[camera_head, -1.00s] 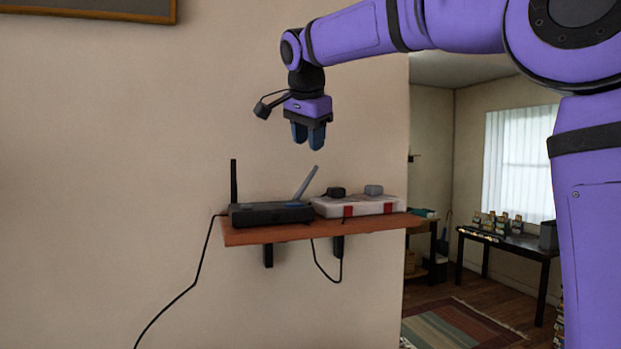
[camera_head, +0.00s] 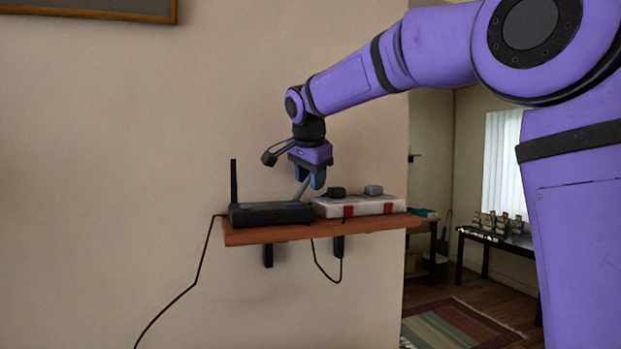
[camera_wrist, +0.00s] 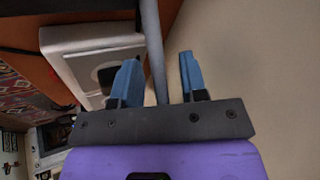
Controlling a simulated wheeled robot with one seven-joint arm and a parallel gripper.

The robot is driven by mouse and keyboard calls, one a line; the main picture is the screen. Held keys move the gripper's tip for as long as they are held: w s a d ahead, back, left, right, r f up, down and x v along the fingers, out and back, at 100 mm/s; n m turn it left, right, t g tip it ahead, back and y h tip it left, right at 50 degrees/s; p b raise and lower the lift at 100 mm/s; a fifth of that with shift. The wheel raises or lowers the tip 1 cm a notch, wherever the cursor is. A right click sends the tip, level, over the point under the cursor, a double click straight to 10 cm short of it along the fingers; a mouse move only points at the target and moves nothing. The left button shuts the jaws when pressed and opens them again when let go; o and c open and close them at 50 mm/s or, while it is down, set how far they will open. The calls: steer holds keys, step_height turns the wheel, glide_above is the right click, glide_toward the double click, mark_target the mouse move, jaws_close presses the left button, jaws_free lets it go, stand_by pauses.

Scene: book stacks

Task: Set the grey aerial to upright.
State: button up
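The grey aerial (camera_head: 302,188) rises from the right end of the black router (camera_head: 270,213) and leans to the right. My gripper (camera_head: 311,184) is directly above it, pointing down, with the aerial's upper part behind or between the fingers. In the wrist view the grey aerial (camera_wrist: 153,45) runs between the two blue fingers of my gripper (camera_wrist: 160,75), with gaps on both sides, nearer the left finger. The fingers are apart. The router's black aerial (camera_head: 234,182) stands upright at its left end.
A white power strip (camera_head: 368,207) with red parts and two plugs lies right of the router on the narrow wooden shelf (camera_head: 290,235); it also shows in the wrist view (camera_wrist: 80,45). A cable (camera_head: 197,283) hangs at the left. The wall lies behind.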

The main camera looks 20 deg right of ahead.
jaws_close()
steer(key=shift+a, duration=0.15)
steer(key=a+h, duration=0.1)
steer(key=a+r+n+h, duration=0.1)
steer(key=h, duration=0.1)
steer(key=shift+a, duration=0.1)
steer(key=shift+a+r+n+t+h, duration=0.1)
steer(key=shift+a+n+t+h, duration=0.1)
steer(key=shift+a+h, duration=0.45)
steer(key=shift+a+r+n+t+h, duration=0.1)
steer(key=shift+a+n+t+h, duration=0.15)
steer(key=shift+h, duration=0.8)
jaws_free()
